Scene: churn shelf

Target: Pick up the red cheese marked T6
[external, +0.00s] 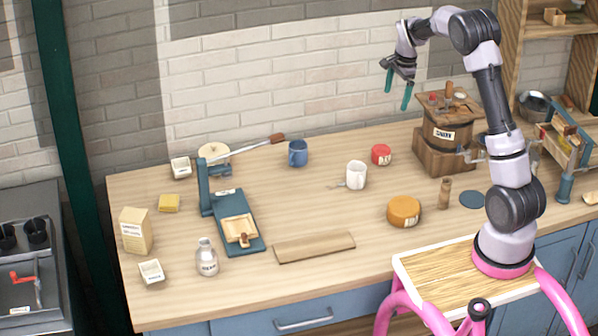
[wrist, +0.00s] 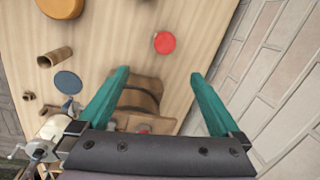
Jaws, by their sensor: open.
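The red cheese (external: 381,154) is a small round red piece with a pale label on its side. It lies on the wooden worktop toward the back, left of the wooden churn (external: 440,130). In the wrist view the red cheese (wrist: 165,43) shows as a red disc beyond the fingertips, between their lines. The mark on it is too small to read. My gripper (external: 397,88) has two green fingers, spread apart and empty, high above the worktop near the brick wall. It also shows in the wrist view (wrist: 158,76), with the churn behind and between the fingers.
A white mug (external: 356,175) and a blue mug (external: 298,153) stand left of the cheese. An orange cheese wheel (external: 404,212) lies nearer the front, with a wooden cylinder (external: 444,193) and dark blue disc (external: 472,199) beside it. The worktop around the red cheese is mostly clear.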

